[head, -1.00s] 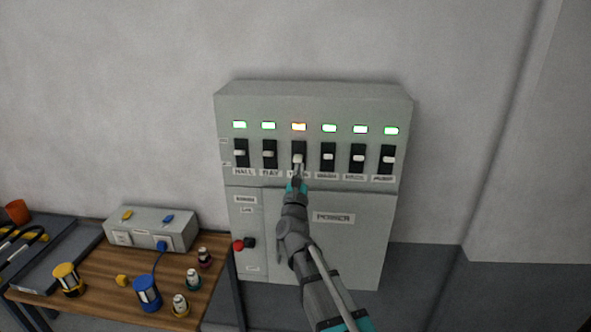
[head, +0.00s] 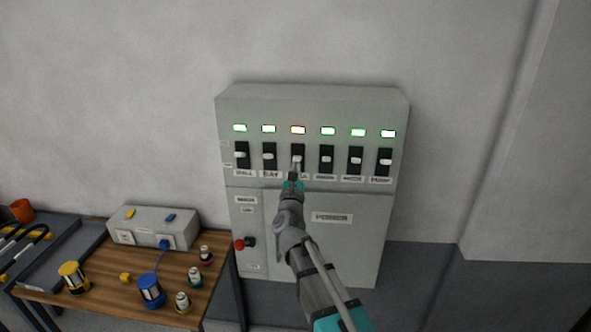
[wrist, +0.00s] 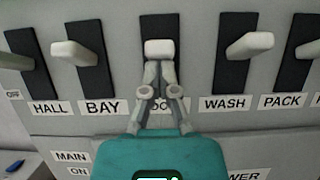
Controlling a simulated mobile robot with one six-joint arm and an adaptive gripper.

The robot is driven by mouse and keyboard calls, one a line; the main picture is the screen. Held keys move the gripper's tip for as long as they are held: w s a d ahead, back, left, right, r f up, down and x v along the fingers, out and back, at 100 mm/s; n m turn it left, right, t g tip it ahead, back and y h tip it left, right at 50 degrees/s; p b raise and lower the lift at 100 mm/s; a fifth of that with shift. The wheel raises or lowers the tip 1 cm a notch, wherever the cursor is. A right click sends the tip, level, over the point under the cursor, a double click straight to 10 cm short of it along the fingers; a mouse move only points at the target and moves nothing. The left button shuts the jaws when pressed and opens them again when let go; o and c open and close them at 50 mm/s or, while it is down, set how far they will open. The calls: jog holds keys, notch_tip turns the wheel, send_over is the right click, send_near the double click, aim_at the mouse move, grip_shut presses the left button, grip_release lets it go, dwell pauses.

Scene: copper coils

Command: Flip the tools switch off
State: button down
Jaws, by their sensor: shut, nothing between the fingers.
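The tools switch (head: 297,158) is the third from the left in the top row of the grey power panel. In the wrist view its white lever (wrist: 158,48) stands out from a black plate. Its label is mostly hidden behind my gripper (wrist: 157,70); only a letter or two shows. My gripper, also in the head view (head: 295,170), is shut and empty. Its fingertips are at the lower edge of the lever, and touch cannot be told for sure.
The BAY switch (wrist: 80,53) and the WASH switch (wrist: 247,46) flank it closely, with levers sticking out. The other lamps are green. A red knob (head: 239,244) is lower on the panel.

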jog(key=w+f+b+v, duration=0.1)
jog(key=f+b+v, duration=0.1)
jog(key=b+v, duration=0.5)
jog(key=v, duration=0.6)
jog(key=shift+f+b, duration=0.3)
jog(key=shift+w+f, duration=0.15)
jog(key=shift+w, duration=0.1)
jog(key=w+f+t+b, duration=0.4)
jog(key=f+b, duration=0.2)
jog(key=b, duration=0.6)
jog(key=shift+w+r, duration=0.15)
jog(key=shift+r, duration=0.1)
dwell(0.4)
jog(key=w+r+p, duration=0.6)
jog(key=r+p, duration=0.4)
jog(key=p, duration=0.1)
jog(key=shift+w+d+r, duration=0.2)
jog(key=shift+w+r, duration=0.2)
